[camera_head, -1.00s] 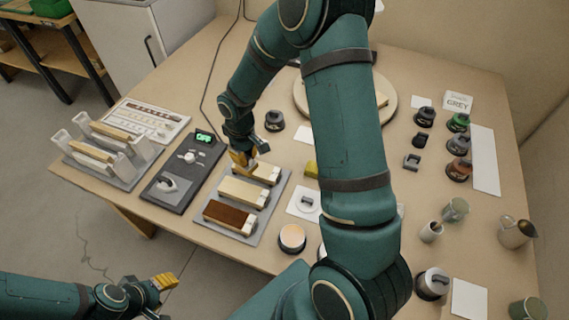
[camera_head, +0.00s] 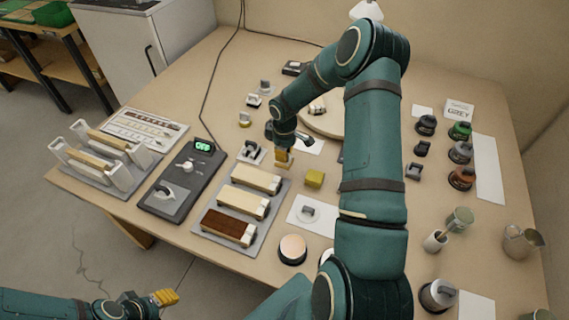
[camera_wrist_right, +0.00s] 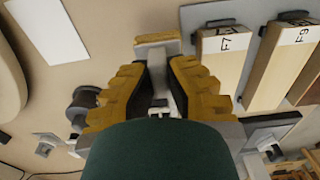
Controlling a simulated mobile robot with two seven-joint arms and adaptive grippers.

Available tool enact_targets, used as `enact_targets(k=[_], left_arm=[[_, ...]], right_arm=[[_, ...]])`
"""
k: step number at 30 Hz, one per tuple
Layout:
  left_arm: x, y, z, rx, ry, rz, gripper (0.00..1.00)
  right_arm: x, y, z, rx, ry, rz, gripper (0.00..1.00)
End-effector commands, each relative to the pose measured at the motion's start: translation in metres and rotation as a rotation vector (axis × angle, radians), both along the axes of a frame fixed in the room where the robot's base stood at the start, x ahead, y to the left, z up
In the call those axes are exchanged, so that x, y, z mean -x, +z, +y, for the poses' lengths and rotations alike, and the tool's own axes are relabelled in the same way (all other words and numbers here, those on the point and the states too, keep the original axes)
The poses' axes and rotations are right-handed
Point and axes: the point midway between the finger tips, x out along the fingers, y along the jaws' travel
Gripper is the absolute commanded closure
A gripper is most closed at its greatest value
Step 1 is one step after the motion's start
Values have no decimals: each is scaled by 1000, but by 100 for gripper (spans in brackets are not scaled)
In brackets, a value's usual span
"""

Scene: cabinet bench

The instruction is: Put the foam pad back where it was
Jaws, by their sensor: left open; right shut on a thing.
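My right gripper (camera_head: 283,158) is over the table, just beyond the far right corner of the grey tray (camera_head: 196,222). In the right wrist view its yellow fingers (camera_wrist_right: 158,95) are closed on a small grey piece with a tan face, which I take to be the foam pad (camera_wrist_right: 157,40). The pad is mostly hidden in the head view, and I cannot tell whether it touches the table. My left gripper (camera_head: 163,298) is open and empty at the lower left, off the table.
The tray holds two pale blocks and a dark brown block (camera_head: 229,227). A panel with a green display (camera_head: 203,147) lies farther left. Jars (camera_head: 460,152) stand at right.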

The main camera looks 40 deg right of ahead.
Motion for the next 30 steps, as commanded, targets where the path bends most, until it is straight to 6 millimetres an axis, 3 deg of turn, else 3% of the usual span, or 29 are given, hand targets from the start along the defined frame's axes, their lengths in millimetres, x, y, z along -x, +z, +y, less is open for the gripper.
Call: enact_targets(k=[12, 23, 24, 25, 30], left_arm=[[2, -7, 0, 1, -4, 5, 53], [3, -10, 0, 2, -5, 7, 53], [3, -9, -1, 2, -6, 7, 53], [3, -9, -1, 2, -6, 7, 53], [3, -9, -1, 2, -6, 7, 53]], right_arm=[[0, -41, 0, 0, -2, 1, 100], [0, -45, 0, 1, -2, 0, 100], [0, -45, 0, 1, -1, 0, 79], [0, -44, 0, 1, -1, 0, 68], [0, -44, 0, 1, -1, 0, 66]])
